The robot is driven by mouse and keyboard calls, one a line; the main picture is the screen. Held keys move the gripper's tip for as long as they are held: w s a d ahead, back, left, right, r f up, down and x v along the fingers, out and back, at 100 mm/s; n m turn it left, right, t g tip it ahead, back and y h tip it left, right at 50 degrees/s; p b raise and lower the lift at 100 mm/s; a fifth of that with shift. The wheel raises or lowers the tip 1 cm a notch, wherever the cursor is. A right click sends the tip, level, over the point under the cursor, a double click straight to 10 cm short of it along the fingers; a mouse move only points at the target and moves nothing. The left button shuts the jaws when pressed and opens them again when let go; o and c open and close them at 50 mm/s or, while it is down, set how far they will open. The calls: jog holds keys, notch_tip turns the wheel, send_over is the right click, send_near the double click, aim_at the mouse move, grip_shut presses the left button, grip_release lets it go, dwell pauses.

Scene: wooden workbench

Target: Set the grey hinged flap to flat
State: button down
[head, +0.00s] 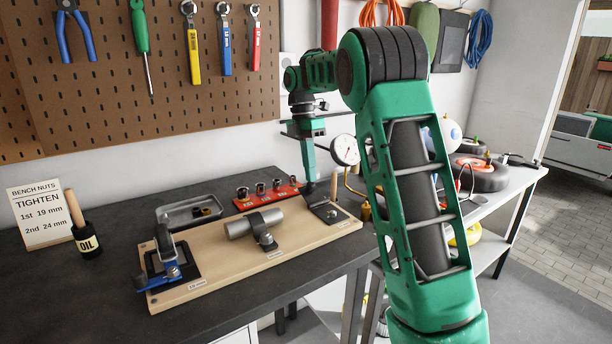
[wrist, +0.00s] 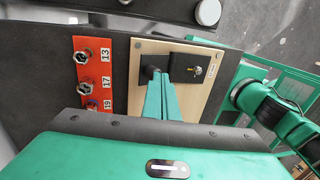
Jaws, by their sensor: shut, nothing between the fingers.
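A wooden board (head: 215,272) lies on the dark bench. At its right end is a dark grey flap piece (head: 322,211) with a silver bolt beside it; the wrist view also shows this dark piece (wrist: 192,62). How far the flap is tilted is hard to tell. My gripper (head: 310,184) points down over that end of the board, its fingers together and empty. In the wrist view my gripper (wrist: 160,80) has its tips at the near edge of the dark piece, partly hiding it. Whether they touch is unclear.
A red socket rack (head: 268,194) and a metal tray (head: 182,211) stand behind. A pressure gauge (head: 345,150) stands close right of my gripper.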

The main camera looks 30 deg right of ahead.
jog(key=shift+w+f, duration=0.45)
jog(key=shift+w, duration=0.3)
jog(key=shift+w+f, duration=0.9)
jog(key=shift+w+a+f, duration=0.1)
jog(key=shift+w+f, duration=0.2)
jog(key=shift+f, duration=0.45)
jog(key=shift+w+a+r, duration=0.1)
jog(key=shift+w+r, duration=0.05)
jog(key=shift+r, duration=0.45)
jog(key=w+r, duration=0.7)
jog(key=w, duration=0.2)
jog(key=shift+w+a, duration=0.25)
jog(key=shift+w, duration=0.15)
